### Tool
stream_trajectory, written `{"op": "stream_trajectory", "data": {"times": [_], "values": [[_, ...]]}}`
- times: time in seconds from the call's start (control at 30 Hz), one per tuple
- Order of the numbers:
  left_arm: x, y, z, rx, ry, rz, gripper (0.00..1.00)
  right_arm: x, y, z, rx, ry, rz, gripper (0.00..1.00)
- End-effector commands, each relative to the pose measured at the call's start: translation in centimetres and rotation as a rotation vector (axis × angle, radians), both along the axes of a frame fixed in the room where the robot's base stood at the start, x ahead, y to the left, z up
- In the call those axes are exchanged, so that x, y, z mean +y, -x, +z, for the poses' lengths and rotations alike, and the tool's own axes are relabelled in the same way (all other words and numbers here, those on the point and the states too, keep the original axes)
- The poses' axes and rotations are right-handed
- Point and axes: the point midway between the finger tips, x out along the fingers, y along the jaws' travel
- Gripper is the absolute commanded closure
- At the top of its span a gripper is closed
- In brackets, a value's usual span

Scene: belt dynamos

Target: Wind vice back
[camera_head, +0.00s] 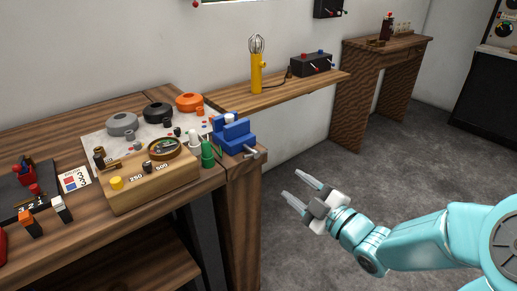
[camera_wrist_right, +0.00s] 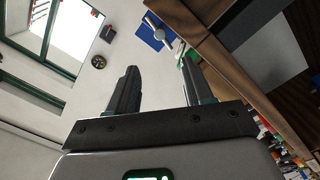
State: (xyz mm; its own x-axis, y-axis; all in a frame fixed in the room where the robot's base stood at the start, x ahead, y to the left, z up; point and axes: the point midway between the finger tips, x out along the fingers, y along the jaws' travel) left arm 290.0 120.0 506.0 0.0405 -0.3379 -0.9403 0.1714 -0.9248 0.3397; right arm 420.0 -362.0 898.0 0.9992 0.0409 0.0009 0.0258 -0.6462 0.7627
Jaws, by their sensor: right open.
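The blue vice (camera_head: 232,134) stands at the right front corner of the wooden workbench. Its grey screw and handle (camera_head: 251,153) stick out to the right, past the bench edge. In the right wrist view the vice (camera_wrist_right: 152,33) shows as a small blue shape beyond the fingers, with its grey handle (camera_wrist_right: 168,35) beside it. My right gripper (camera_head: 292,185) is open and empty, in the air to the right of the bench, lower in the picture than the vice and apart from it. Its fingers also show in the right wrist view (camera_wrist_right: 158,88). My left gripper is out of view.
A wooden meter box (camera_head: 150,187) and green and white bottles (camera_head: 207,154) stand left of the vice. Grey, black and orange round parts (camera_head: 190,102) lie behind. A shelf (camera_head: 290,93) holds a yellow whisk-like tool (camera_head: 257,70) and a dark switch box (camera_head: 311,64). Floor is clear around my right gripper.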

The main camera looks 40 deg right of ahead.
Motion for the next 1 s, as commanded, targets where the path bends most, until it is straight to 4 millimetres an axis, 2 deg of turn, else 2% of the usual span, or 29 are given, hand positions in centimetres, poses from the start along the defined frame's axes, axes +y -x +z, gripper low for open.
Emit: {"op": "stream_trajectory", "data": {"times": [0.03, 0.07, 0.13, 0.4, 0.6, 0.8, 1.0], "values": [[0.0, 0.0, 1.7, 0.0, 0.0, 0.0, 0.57, 0.1, -0.6, 0.7, 0.005, -0.005, 0.004, 0.49], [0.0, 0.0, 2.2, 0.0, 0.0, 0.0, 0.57, 0.2, -1.0, 0.7, 0.005, -0.005, 0.003, 0.49], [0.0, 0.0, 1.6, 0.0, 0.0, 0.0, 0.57, 0.3, -2.7, 0.1, 0.0, 0.001, 0.006, 0.49], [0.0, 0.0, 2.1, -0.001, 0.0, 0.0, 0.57, 0.5, -9.3, 0.0, 0.002, 0.002, 0.004, 0.49], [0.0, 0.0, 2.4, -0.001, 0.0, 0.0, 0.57, 0.5, -13.1, 0.0, 0.001, 0.002, 0.001, 0.49], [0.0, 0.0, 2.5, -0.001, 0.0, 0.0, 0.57, 0.4, -14.8, 0.0, 0.001, 0.002, -0.001, 0.49], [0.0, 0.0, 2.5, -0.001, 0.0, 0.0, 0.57, 0.4, -14.9, 0.0, 0.002, 0.002, -0.001, 0.49]]}}
